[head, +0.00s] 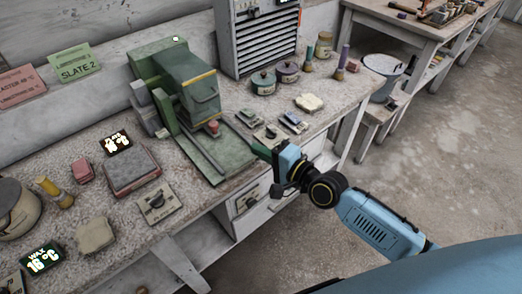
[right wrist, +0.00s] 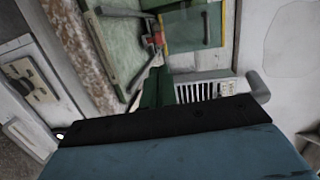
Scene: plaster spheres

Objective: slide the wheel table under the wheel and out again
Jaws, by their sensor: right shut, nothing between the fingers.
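A green machine (head: 188,85) stands on the bench in the head view, with a yellow-edged housing. The wheel itself cannot be made out; the housing hides it. A flat green table (head: 226,152) lies low in front of the housing, with a small red knob (head: 213,126) close to the housing. The right wrist view also shows the table (right wrist: 122,45) and the red knob (right wrist: 153,40). My right gripper (head: 260,150) is shut and empty at the table's front right edge; whether it touches the table I cannot tell. Its green fingers (right wrist: 157,86) point toward the machine in the right wrist view. My left gripper is out of view.
A scale-like plate (head: 132,171) and a small switch box (head: 156,203) sit left of the machine. Small tools (head: 272,133) and lidded pots (head: 263,82) stand to its right. A slatted grey cabinet (head: 262,38) rises behind. Open floor lies right of the bench.

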